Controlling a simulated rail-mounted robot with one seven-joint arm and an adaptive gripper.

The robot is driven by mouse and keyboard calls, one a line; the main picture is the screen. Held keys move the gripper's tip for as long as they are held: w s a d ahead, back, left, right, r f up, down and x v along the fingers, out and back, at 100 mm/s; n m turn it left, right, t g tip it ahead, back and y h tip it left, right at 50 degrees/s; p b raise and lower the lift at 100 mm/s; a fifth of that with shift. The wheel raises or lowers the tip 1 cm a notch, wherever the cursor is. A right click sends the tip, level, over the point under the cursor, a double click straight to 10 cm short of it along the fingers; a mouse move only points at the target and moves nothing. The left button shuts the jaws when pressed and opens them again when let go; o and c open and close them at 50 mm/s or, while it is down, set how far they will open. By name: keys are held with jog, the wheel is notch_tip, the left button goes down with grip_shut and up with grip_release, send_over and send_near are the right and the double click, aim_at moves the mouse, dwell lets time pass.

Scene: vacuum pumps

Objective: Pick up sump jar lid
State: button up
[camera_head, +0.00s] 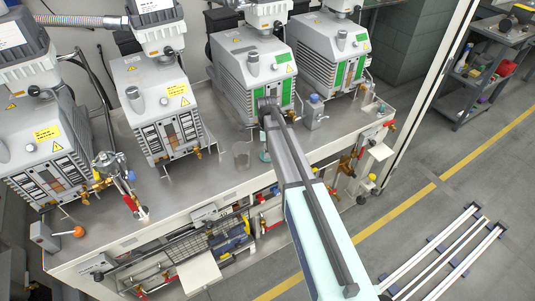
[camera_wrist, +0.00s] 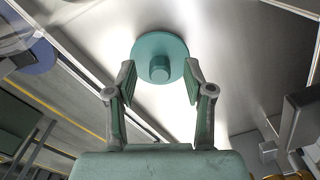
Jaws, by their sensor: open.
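The sump jar lid is a round teal disc with a raised knob (camera_wrist: 160,65) in the wrist view, lying on the bright metal bench top. It also shows in the head view as a small teal patch (camera_head: 265,156), partly hidden by my arm. My gripper (camera_wrist: 159,78) is open and empty in the wrist view. Its two fingers reach toward the lid, one on each side of the knob in the picture. I cannot tell how high they are above it.
Several grey vacuum pumps (camera_head: 157,110) stand along the bench (camera_head: 185,187). A small blue-capped bottle (camera_head: 314,110) stands to the right of my arm. Valves and fittings line the bench front. A tool cart (camera_head: 485,60) and open floor lie to the right.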

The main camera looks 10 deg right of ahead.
jog(key=shift+f, duration=0.75)
grip_shut()
jog(key=shift+r, duration=0.1)
